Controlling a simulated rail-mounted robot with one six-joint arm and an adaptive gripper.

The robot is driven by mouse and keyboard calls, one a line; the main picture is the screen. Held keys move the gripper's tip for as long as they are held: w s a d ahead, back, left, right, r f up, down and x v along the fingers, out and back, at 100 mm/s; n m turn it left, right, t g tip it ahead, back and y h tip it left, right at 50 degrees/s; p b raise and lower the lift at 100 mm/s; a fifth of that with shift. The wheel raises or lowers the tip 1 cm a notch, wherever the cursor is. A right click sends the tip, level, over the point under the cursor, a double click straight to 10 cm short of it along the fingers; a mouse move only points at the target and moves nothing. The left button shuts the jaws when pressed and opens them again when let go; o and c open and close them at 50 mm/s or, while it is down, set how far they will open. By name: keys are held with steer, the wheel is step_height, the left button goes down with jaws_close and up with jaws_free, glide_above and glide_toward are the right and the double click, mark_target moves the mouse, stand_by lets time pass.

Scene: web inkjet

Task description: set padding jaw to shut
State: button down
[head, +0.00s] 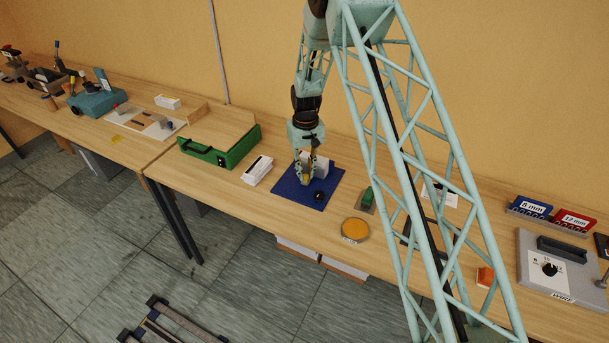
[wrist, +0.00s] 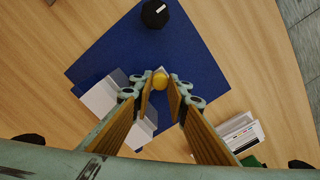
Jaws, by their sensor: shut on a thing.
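My gripper (head: 306,181) reaches down over a blue base plate (head: 333,182) on the bench. No label naming the padding jaw is readable.
A white box (head: 257,171) and a green-sided tray (head: 207,154) stand left of the plate. A round orange-topped disc (head: 355,229) and a small green block (head: 367,195) lie to the right. Bare wood surrounds the plate.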

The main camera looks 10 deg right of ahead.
mark_target(305, 175)
steer(key=c, duration=2.5)
jaws_free()
steer(key=shift+r, duration=0.1)
step_height(305, 175, up, 12)
